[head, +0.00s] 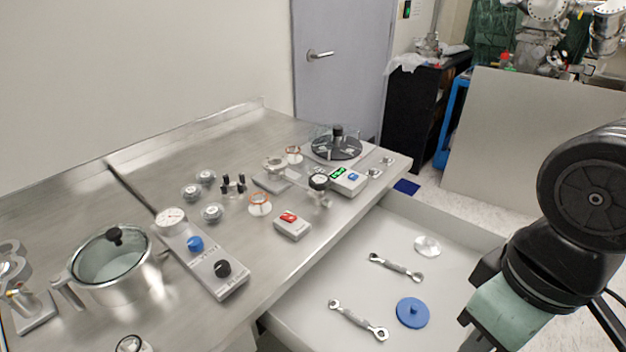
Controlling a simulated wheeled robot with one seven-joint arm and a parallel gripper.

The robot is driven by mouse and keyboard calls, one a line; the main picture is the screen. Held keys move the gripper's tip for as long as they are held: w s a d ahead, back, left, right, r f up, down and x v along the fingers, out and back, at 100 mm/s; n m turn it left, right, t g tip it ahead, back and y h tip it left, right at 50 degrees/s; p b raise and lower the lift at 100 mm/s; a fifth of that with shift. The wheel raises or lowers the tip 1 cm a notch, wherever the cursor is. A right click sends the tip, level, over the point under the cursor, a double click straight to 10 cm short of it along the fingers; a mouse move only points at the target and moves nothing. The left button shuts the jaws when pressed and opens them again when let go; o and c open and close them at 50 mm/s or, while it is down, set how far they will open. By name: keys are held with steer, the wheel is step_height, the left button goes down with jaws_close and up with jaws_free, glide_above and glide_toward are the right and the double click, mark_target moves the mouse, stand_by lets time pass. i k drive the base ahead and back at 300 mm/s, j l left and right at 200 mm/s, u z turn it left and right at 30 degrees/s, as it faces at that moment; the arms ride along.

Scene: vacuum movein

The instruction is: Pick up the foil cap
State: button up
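A small shiny silver-white round piece (427,246), which looks like the foil cap, lies in the open drawer (310,301) near its far right part. It is small in the picture and its exact shape is hard to tell. Nothing touches it. My arm (545,265) comes in at the right edge, to the right of the drawer and apart from the piece. The fingers of my gripper do not show.
The drawer also holds two wrenches (396,267) (358,320) and a blue disc with a knob (411,312). The steel bench (75,200) above carries a lidded pot (112,270), a gauge panel (205,262), small fittings and a red-switched box (292,226).

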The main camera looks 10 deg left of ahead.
mark_target(428, 248)
steer(key=i+l+u, duration=0.2)
steer(key=u, duration=0.25)
steer(key=i+l+u, duration=0.15)
steer(key=l+u, duration=0.3)
steer(key=i+l+u, duration=0.1)
steer(key=l+u, duration=0.35)
